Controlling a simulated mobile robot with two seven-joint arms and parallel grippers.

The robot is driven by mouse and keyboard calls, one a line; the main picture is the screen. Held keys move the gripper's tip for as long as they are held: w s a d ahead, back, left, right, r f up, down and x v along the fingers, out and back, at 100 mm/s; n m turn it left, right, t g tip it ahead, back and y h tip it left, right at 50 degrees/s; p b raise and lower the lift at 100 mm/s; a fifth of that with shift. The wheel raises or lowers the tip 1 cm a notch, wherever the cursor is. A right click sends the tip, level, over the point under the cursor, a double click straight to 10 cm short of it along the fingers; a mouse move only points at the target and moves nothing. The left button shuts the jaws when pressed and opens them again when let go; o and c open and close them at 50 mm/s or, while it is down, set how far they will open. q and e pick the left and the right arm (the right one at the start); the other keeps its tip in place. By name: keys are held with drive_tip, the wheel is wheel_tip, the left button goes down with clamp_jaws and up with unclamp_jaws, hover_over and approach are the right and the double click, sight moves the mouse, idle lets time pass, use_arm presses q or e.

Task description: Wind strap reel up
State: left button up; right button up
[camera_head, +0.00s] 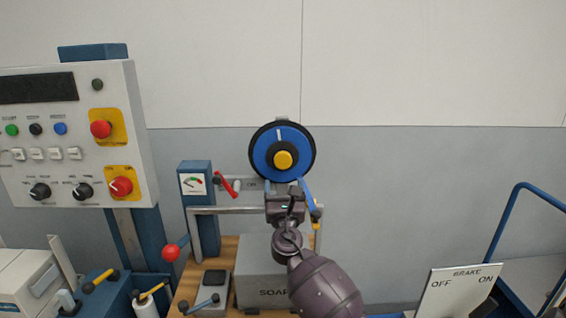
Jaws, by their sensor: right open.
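The strap reel (262,143) is an upright blue disc with a black rim and a yellow hub (283,159), in the middle of the head view. My right gripper (284,187) comes up from below and is open, just under the reel in the picture. It overlaps the reel's lower edge; I cannot tell whether it touches. A slim blue piece with a yellow end (315,212) slants down just right of the gripper; I cannot tell whether it is a crank or strap. My gripper and arm hide part of the stand behind. My left gripper is not in view.
A red-handled lever (228,186) and a gauge post (196,184) stand left of the reel. A metal rail (228,210) runs behind my gripper, above a grey SOAP box (259,276). A control panel (75,130) fills the left. A BRAKE sign (458,290) stands lower right.

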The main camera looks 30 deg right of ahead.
sight(283, 164)
drive_tip(key=x, duration=0.9)
drive_tip(key=shift+d, duration=0.1)
drive_tip(key=shift+c, duration=0.4)
